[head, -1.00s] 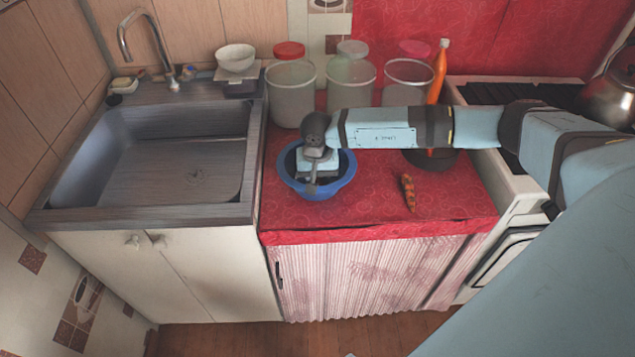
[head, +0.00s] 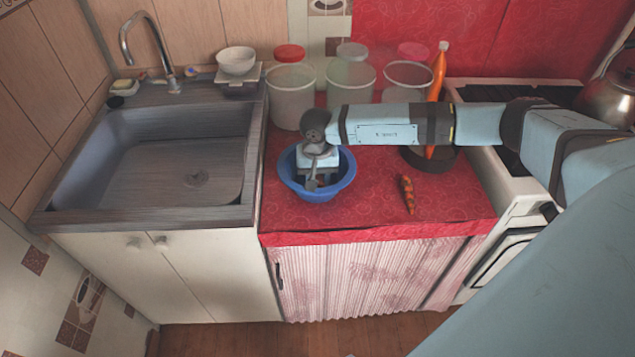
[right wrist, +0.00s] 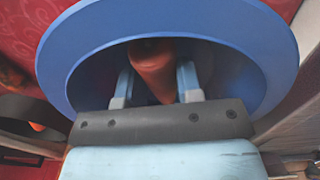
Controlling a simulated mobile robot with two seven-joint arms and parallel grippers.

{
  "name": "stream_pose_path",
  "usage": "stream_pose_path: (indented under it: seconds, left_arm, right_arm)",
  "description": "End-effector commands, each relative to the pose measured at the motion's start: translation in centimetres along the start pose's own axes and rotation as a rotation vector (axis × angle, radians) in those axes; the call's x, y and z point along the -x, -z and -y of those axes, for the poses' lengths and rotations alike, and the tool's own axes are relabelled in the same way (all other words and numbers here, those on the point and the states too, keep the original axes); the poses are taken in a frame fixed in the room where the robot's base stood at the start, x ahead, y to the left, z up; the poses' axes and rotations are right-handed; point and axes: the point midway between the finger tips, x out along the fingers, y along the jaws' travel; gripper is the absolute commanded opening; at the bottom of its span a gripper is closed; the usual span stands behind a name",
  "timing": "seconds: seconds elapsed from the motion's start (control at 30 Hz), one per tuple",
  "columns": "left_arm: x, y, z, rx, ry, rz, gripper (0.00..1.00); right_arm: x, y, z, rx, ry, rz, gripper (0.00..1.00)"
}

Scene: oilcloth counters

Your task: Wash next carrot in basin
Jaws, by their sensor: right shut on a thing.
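A blue basin (head: 337,183) stands on the red oilcloth counter, right of the sink. My right gripper (head: 312,182) points down into the basin. In the right wrist view my right gripper (right wrist: 155,85) is shut on an orange carrot (right wrist: 153,65), inside the blue basin (right wrist: 272,45); the carrot's lower end is in shadow. Another carrot (head: 407,194), orange with dark patches, lies on the oilcloth right of the basin. I cannot make out water in the basin. My left gripper is not in view.
A dark bowl (head: 416,160) sits behind the loose carrot, partly behind my arm. Clear jars (head: 291,95) and an orange bottle (head: 438,72) stand at the back. The sink (head: 150,165) is empty. Oilcloth (head: 375,220) is bare in front.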

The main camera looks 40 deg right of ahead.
Motion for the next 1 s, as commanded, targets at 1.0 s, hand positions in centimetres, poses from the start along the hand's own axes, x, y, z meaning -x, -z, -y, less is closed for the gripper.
stream_pose_path:
  seconds: [1.0]
  left_arm:
    - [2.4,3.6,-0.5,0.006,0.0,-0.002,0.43]
  right_arm:
    - [8.5,0.1,0.0,0.0,0.001,-0.002,0.0]
